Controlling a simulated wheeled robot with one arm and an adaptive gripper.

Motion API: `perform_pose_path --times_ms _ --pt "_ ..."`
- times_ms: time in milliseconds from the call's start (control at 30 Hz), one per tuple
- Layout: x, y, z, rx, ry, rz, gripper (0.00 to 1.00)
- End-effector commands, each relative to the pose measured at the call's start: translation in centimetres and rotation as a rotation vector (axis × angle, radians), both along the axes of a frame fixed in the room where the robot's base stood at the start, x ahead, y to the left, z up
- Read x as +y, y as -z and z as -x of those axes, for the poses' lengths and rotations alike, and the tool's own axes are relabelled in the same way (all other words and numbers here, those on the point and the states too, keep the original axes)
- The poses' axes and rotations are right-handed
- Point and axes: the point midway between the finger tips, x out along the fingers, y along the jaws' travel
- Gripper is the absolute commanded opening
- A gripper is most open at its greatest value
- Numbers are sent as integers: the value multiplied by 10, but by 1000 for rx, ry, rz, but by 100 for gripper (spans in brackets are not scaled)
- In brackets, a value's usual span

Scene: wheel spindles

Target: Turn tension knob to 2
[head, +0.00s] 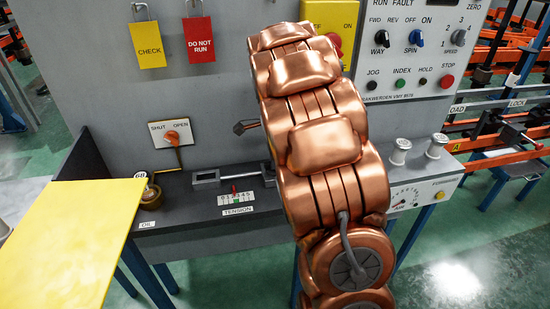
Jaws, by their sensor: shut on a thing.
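The tension scale (237,198) is a small white plate numbered 0 to 5, with a TENSION label (238,211) below it. It sits on the grey bed, left of my arm. A small red pointer (234,188) stands at the scale's upper edge, near its middle numbers. I see no clear tension knob beside the scale, and the area just right of it is behind my copper arm. My gripper's jaws are hidden behind that arm. A small dark angular part juts out at the arm's left edge, and I cannot tell whether it belongs to the gripper.
A metal bar (232,175) lies on the bed behind the scale. An orange shut/open lever (172,136) is on the wall panel. A brass oil cup (150,198) stands on the left, behind a yellow board (68,240). Two pale spools (399,151) and a control panel (412,50) are on the right.

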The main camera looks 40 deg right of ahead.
Motion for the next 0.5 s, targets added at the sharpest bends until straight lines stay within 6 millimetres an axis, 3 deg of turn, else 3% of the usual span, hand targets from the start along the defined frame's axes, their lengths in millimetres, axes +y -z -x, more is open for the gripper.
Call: perform_pose_path --times_ms 367,400,500 --pt "-2 1 2 6 5 3 0" --pt "-2 1 2 6 5 3 13" --pt "-1 1 2 4 5 2 24"
